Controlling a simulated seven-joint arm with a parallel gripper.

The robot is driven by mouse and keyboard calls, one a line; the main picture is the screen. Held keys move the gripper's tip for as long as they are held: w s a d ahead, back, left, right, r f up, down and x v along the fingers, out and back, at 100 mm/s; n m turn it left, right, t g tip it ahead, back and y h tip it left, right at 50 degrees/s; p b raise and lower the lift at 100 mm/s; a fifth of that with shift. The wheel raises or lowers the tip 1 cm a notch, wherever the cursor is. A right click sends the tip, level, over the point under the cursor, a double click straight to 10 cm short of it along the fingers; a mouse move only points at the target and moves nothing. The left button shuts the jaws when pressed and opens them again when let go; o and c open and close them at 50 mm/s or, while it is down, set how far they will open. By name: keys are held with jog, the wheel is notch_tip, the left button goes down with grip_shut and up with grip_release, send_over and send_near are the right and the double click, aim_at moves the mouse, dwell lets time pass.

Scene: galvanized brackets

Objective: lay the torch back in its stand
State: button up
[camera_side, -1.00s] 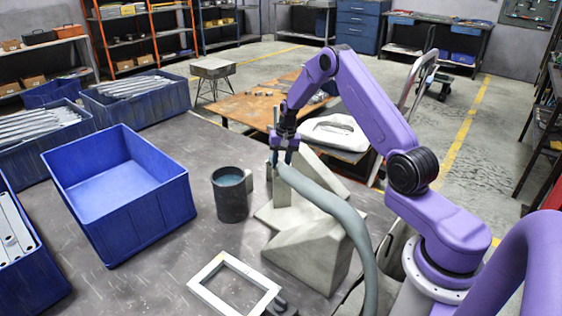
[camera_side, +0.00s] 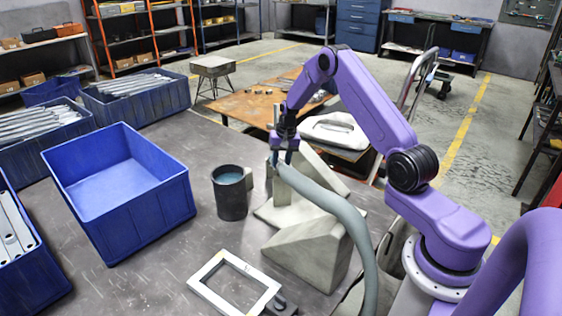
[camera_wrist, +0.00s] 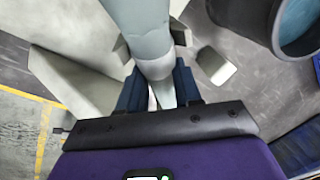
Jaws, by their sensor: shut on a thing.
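The torch (camera_side: 318,193) is a thick grey-green hose-like body that curves from my gripper down to the lower right. My gripper (camera_side: 283,160) is shut on its upper end, above the back part of the pale grey stand (camera_side: 312,252). In the wrist view the torch (camera_wrist: 147,32) runs between the two dark blue fingers (camera_wrist: 160,88), with its narrow tip pointing toward the palm. The stand (camera_wrist: 75,80) shows beneath it there. I cannot tell whether the torch touches the stand.
A dark cup (camera_side: 230,198) with bluish contents stands left of the stand, also in the wrist view (camera_wrist: 275,25). A white rectangular frame (camera_side: 205,286) lies in front. An empty blue bin (camera_side: 160,222) is at the left. The table between bin and cup is clear.

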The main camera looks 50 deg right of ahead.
jog(key=o, duration=1.1)
jog(key=r, duration=0.5)
jog(key=s+d+r, duration=0.1)
jog(key=r, duration=1.1)
jog(key=shift+s+d+r, duration=0.1)
jog(key=shift+s+d, duration=0.2)
jog(key=shift+s, duration=0.05)
jog(key=s+a+r+n, duration=0.1)
jog(key=s+a+n, duration=0.25)
jog(key=a, duration=0.45)
jog(key=s+a+r+n+g, duration=0.1)
jog(key=s+a+r+n, duration=0.15)
jog(key=s+a, duration=0.4)
jog(key=s+a+n, duration=0.3)
jog(key=a+n, duration=0.1)
jog(key=a, duration=0.6)
jog(key=s+n, duration=0.4)
jog(key=s, duration=0.4)
jog(key=s+a+n, duration=0.1)
jog(key=s+n, duration=0.2)
jog(key=s, duration=0.5)
jog(key=s+f+n, duration=0.1)
jog(key=s+n, duration=0.3)
jog(key=s, duration=0.5)
jog(key=shift+a+f+n+h, duration=0.1)
jog(key=shift+a+n+h, duration=0.2)
